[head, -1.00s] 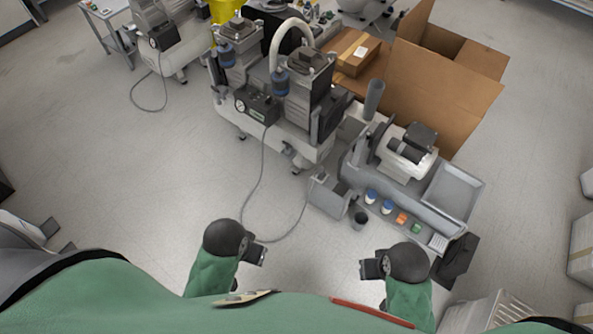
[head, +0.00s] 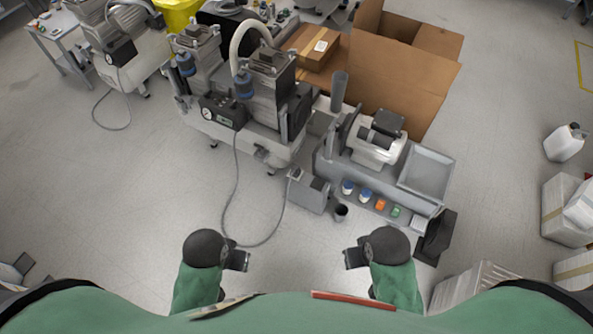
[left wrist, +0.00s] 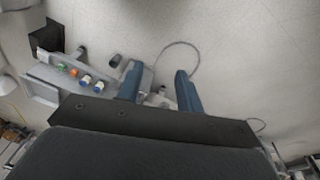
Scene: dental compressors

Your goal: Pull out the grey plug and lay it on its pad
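A grey cable (head: 238,188) runs from the compressor's control box (head: 222,112) down over the floor and up to a grey outlet box (head: 309,190). A small grey plug (head: 296,175) seems to sit at the top of that box, where the cable ends; its details are too small to tell. I cannot make out its pad for certain. My left gripper (head: 239,260) is in front of the box and to its left, apart from it. In the left wrist view its blue fingers (left wrist: 158,88) are spread and empty. My right gripper (head: 356,258) is in front and to the right; its fingers are unclear.
A grey workbench tray (head: 427,171) with a motor (head: 378,143) and several coloured caps stands right of the outlet box. A black cup (head: 341,212) is beside the box. A cardboard box (head: 400,85) is behind. The floor before the box is clear.

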